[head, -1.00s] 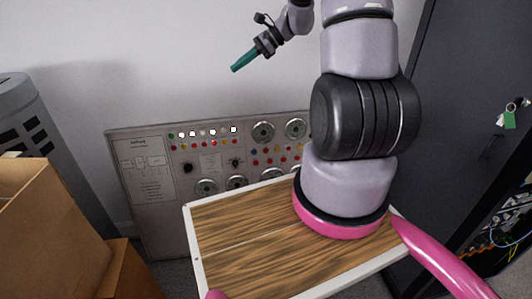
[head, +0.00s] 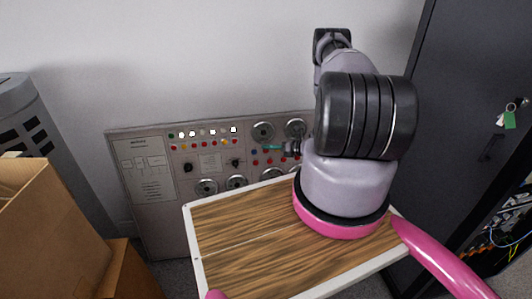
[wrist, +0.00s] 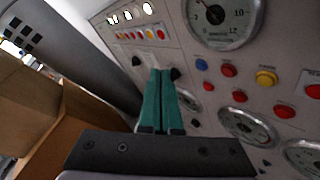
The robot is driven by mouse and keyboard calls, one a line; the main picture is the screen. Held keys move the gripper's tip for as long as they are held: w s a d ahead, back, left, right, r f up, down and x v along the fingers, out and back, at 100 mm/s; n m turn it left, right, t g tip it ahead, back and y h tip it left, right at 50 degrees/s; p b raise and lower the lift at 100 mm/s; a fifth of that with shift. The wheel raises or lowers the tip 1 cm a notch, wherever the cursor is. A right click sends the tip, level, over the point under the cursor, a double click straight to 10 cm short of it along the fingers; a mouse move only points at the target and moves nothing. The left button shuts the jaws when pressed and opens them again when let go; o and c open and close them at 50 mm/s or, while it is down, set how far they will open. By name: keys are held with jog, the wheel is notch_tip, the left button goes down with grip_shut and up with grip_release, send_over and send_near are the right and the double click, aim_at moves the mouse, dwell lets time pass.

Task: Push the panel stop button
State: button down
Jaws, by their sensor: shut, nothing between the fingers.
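The grey control panel (head: 150,222) leans against the wall, with rows of coloured buttons and round gauges. In the wrist view, a blue button (wrist: 201,64), a red button (wrist: 228,70) and a yellow button (wrist: 266,78) form an upper row. More red buttons, such as one on a rectangular plate (wrist: 284,111), sit below. I cannot tell which one is the stop button. My gripper (head: 267,147) has teal fingers, shut and empty, in front of the panel. In the wrist view the fingertips (wrist: 161,72) lie left of the blue button, beside a black knob (wrist: 175,74). Contact cannot be told.
Gauges (wrist: 220,22) surround the buttons. A cardboard box (head: 45,225) stands at the left, before a grey cylinder (head: 25,110). A dark cabinet (head: 455,110) with hanging keys (head: 510,116) stands at the right.

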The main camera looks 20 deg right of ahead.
aim_at(266, 151)
jog(key=s+d+f+m+t+h, duration=0.1)
jog(key=s+f+m, duration=0.1)
jog(key=f, duration=0.5)
jog(key=shift+s+d+m+h, duration=0.15)
jog(key=shift+s+m+h, duration=0.15)
jog(key=shift+s+m, duration=0.15)
jog(key=shift+w+d+f, duration=0.25)
jog(key=shift+w+d, duration=0.05)
jog(key=shift+w, duration=1.1)
jog(key=shift+w+d+f, duration=0.25)
jog(key=shift+w+f, duration=0.05)
jog(key=shift+w, duration=1.1)
jog(key=shift+w+d+f, duration=0.25)
jog(key=shift+w+d, duration=0.05)
jog(key=shift+w, duration=1.1)
jog(key=shift+w+d, duration=0.1)
jog(key=shift+w, duration=0.3)
jog(key=shift+w+d+f, duration=0.1)
jog(key=shift+w, duration=0.3)
jog(key=shift+s, duration=0.15)
jog(key=shift+s+a, duration=0.2)
jog(key=shift+s, duration=0.45)
